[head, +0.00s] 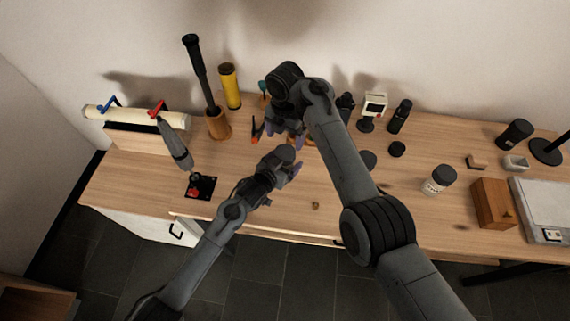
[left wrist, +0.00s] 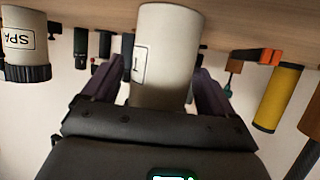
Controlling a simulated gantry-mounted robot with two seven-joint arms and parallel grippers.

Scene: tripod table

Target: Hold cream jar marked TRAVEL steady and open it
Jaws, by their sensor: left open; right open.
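A white jar (left wrist: 165,45) stands between the spread purple fingers of my left gripper (left wrist: 160,88) in the left wrist view, which shows the scene upside down. The edge of its label shows a "T"; the rest is turned away, and its lid end is hidden behind the gripper body. I cannot make this jar out in the head view, where my left gripper (head: 292,170) is low over the table, open. My right gripper (head: 285,140) is open beyond it, pointing down. Another white jar with a black lid, marked "SPA…" (left wrist: 20,42), stands apart; a similar black-lidded jar (head: 439,181) is right of my right arm.
A yellow cylinder (head: 230,86) stands behind. A wooden box (head: 492,203) is at right. A small brown item (head: 316,205) lies near the front edge. Table between jar and box is clear.

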